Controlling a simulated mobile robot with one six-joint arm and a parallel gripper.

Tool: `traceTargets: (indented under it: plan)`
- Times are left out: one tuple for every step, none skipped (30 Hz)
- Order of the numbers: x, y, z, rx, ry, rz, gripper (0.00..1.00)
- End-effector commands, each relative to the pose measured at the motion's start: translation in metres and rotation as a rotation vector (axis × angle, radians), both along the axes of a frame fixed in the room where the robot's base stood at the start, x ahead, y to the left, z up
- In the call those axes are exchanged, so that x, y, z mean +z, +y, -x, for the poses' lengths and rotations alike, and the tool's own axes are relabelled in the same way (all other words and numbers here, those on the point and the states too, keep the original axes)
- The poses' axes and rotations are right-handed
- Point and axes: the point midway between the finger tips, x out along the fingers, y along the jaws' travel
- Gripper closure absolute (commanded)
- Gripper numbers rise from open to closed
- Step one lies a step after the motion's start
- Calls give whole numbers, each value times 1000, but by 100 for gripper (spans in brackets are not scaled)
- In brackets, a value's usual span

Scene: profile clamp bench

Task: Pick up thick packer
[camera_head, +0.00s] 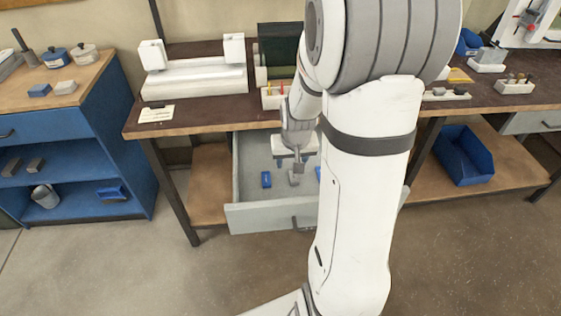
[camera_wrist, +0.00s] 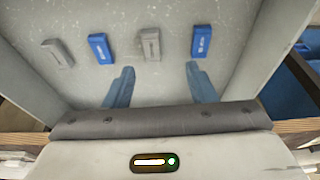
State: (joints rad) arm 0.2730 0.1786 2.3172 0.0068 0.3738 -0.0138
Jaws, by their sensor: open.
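An open grey drawer (camera_head: 262,218) under the bench holds several small blocks, two grey and two blue in the wrist view. I cannot read their labels or tell which is the thick packer. In the wrist view a grey block (camera_wrist: 149,43) lies ahead of the gap between my fingers. A blue block (camera_wrist: 101,48) and another grey block (camera_wrist: 57,52) lie to its left, and a blue block (camera_wrist: 201,41) to its right. My gripper (camera_wrist: 160,70) is open and empty, above the drawer floor. In the head view it hangs over the drawer near a grey block (camera_head: 294,179).
The wooden bench top (camera_head: 205,118) overhangs the drawer. A white clamp fixture (camera_head: 195,78) stands on it. A blue cabinet (camera_head: 75,130) is at left, and a blue bin (camera_head: 465,158) sits on the lower shelf at right. My arm hides part of the drawer.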

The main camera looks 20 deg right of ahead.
Motion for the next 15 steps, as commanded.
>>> traceTargets:
  plan:
    - [-16, -5, -2, -9, 4, -2, 49]
    - [-19, -7, -3, -13, 3, 0, 49]
    - [-24, -9, -5, -16, 3, -1, 49]
    - [-27, -10, -6, -18, 2, 0, 49]
    - [-29, -11, -7, -19, 2, -1, 49]
    - [-33, -11, -8, -19, 3, -1, 49]
    - [-36, -12, -9, -20, 3, -1, 49]
    - [-39, -12, -10, -19, 3, -1, 49]
    - [-42, -12, -11, -19, 3, -1, 49]
    - [-45, -12, -12, -19, 4, -1, 49]
    - [-48, -13, -12, -19, 4, -1, 49]
    - [-51, -13, -14, -19, 2, -1, 49]
    - [-53, -14, -15, -19, 2, -1, 49]
    - [-55, -15, -16, -19, 3, -1, 49]
    - [-59, -16, -17, -19, 4, -1, 49]
